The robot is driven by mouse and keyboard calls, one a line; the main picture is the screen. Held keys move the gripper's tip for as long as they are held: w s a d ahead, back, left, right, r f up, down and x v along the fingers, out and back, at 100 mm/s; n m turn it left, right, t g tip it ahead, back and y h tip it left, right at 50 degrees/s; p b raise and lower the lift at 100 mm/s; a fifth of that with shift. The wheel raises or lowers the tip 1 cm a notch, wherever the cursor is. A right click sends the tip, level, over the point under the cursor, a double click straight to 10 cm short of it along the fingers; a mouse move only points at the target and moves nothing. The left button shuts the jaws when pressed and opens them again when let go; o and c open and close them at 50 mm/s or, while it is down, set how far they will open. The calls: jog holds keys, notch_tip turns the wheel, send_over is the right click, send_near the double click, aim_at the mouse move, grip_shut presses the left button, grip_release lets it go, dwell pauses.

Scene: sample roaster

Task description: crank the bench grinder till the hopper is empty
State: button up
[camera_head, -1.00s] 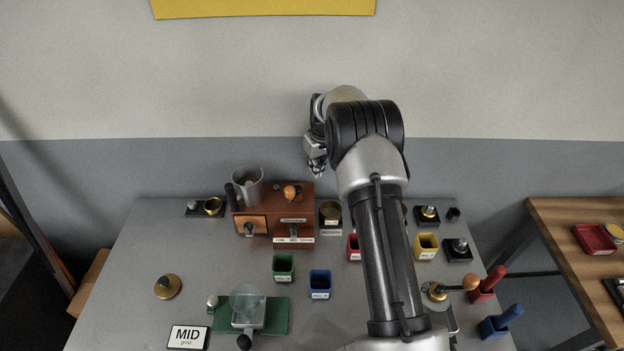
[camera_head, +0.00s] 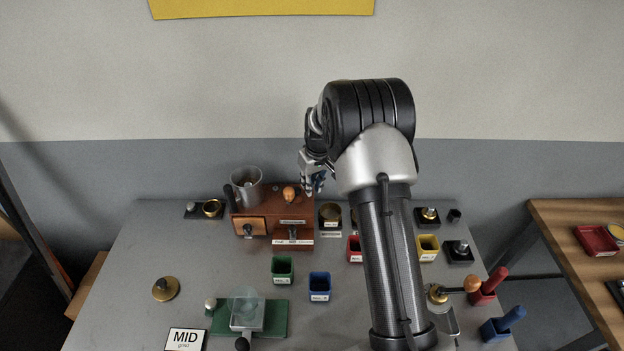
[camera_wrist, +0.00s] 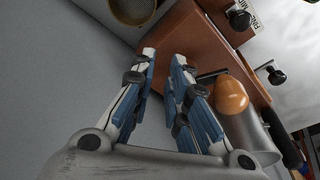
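The bench grinder (camera_head: 268,216) is a reddish-brown wooden box at the back left of the grey table. The crank's orange knob (camera_head: 290,193) is on top. My gripper (camera_head: 312,182) is just right of the knob in the head view. In the wrist view the grinder (camera_wrist: 190,45), the orange knob (camera_wrist: 229,95) and the hopper (camera_wrist: 251,139) show. My gripper's fingers (camera_wrist: 163,60) are apart and empty, with the knob beside them on the right.
Green (camera_head: 283,268), blue (camera_head: 320,285), red (camera_head: 355,249) and yellow (camera_head: 427,247) cups stand farther forward. A clear-topped item on a green mat (camera_head: 277,319) is at front left. My arm hides part of the table.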

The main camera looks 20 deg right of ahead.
jog(key=shift+o, duration=0.3)
jog(key=w+p+v, duration=0.1)
jog(key=p+v, duration=0.4)
jog(key=v, duration=0.2)
jog(key=shift+w+r, duration=0.4)
jog(key=shift+r, duration=0.1)
jog(key=shift+a, duration=0.1)
dwell(0.4)
